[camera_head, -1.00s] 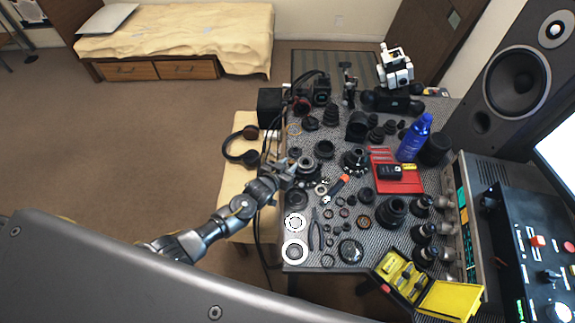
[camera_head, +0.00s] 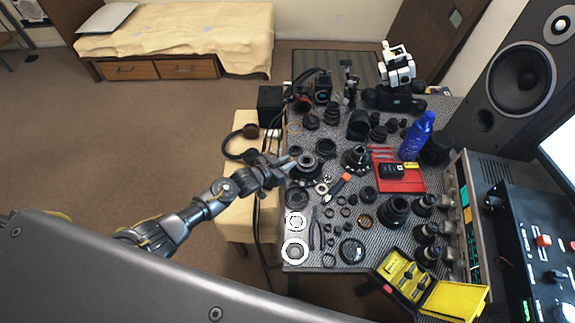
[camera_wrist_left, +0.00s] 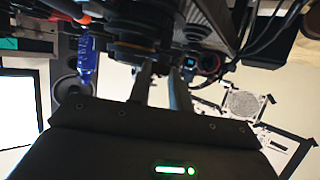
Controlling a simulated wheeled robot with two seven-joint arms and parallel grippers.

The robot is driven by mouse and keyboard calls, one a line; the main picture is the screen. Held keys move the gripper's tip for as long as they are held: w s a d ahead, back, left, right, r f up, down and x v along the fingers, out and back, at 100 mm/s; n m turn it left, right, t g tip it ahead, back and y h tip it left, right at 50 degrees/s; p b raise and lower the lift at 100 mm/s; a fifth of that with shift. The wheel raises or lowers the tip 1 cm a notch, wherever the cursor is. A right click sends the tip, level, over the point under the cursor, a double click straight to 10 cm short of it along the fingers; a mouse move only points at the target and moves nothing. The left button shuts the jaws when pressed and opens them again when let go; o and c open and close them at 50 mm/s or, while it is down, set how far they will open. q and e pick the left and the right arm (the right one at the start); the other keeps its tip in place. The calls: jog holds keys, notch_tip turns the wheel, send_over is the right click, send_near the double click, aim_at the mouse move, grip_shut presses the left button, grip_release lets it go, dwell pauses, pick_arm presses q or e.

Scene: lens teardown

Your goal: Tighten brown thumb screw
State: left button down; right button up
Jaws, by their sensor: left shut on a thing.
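My left gripper (camera_head: 287,163) is at the left edge of the workbench, beside a dark round lens assembly (camera_head: 306,164). In the left wrist view its two fingers (camera_wrist_left: 161,72) reach up to the dark ringed lens body (camera_wrist_left: 140,35), a gap showing between them nearer the palm. The gripper is shut on a small part at the lens side. The brown thumb screw itself cannot be made out; the fingertips and lens hide that spot. My right gripper is not in view.
Many lens parts and rings crowd the workbench (camera_head: 331,243). Headphones (camera_head: 232,148) rest on the cream surface at left. Black cables hang along the bench edge.

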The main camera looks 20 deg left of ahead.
pick_arm(q)
jog(key=m+g+h+b, duration=0.2)
jog(key=m+b, duration=0.1)
jog(key=b, duration=0.2)
jog(key=w+a+m+g+h+b, duration=0.1)
jog(key=m+g+h+b, duration=0.1)
jog(key=b, duration=0.4)
jog(key=m+g+h+b, duration=0.2)
jog(key=m+g+b, duration=0.2)
jog(key=b, duration=0.1)
jog(key=shift+w+a+b, duration=0.15)
jog(key=shift+w+b, duration=0.15)
jog(key=shift+g, duration=0.3)
jog(key=c, duration=1.5)
grip_release()
jog(key=shift+c, duration=0.2)
jog(key=b+v, duration=0.2)
jog(key=v, duration=0.8)
jog(key=shift+a, duration=0.4)
